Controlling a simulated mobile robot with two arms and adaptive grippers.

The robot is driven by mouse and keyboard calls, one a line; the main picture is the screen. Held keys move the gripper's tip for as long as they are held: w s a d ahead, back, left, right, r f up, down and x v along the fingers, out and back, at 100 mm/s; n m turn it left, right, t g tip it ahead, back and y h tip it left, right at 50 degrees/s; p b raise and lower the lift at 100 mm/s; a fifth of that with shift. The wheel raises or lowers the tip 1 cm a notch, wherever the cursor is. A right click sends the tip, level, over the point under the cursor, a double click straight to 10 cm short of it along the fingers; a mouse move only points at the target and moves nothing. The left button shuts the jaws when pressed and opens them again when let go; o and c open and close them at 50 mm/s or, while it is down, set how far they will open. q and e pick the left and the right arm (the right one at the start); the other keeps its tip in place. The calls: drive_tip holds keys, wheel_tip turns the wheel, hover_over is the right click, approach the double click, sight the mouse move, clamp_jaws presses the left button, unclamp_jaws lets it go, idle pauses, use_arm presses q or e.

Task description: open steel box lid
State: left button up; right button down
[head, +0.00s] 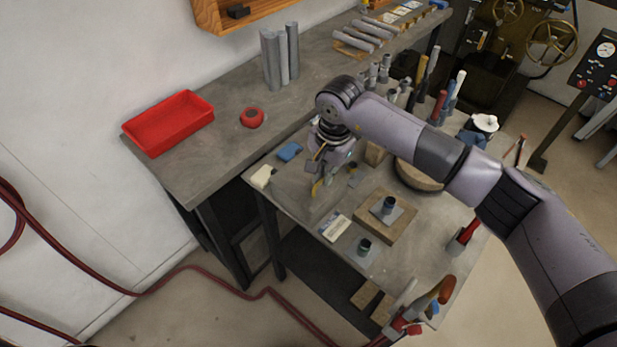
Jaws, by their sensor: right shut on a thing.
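My right arm reaches in from the right over the grey workbench (306,209). My right gripper (321,178) points down near the bench's back left part. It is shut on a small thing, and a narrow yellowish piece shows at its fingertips. The gripper and wrist cover most of it, so I cannot tell what it is. I cannot make out a steel box or its lid for certain; the area under the gripper is partly hidden. My left gripper is not in view.
A blue block (289,151) and a cream block (262,177) lie left of the gripper. A wooden board (372,228) with a dark cylinder sits in front. Upright tools crowd the back right. A red tray (170,122) stands on the rear bench.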

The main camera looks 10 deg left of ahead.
sight(309, 177)
idle(0.5)
drive_tip(key=shift+w+a+r, duration=0.15)
drive_tip(key=shift+a+r, duration=0.05)
drive_tip(key=shift+r, duration=0.45)
drive_tip(key=shift+w+a+r, duration=0.1)
drive_tip(key=shift+a+r, duration=0.1)
drive_tip(key=shift+r, duration=0.5)
drive_tip(key=shift+w+a+r, duration=0.25)
drive_tip(key=shift+a+r, duration=0.1)
drive_tip(key=shift+r, duration=0.15)
drive_tip(key=shift+w+a+r, duration=0.2)
drive_tip(key=shift+a+r, duration=0.15)
drive_tip(key=shift+r, duration=0.15)
drive_tip(key=shift+w+a+r+b, duration=0.4)
drive_tip(key=shift+w+a+r, duration=0.15)
drive_tip(key=shift+a+r, duration=0.3)
drive_tip(key=shift+r, duration=0.1)
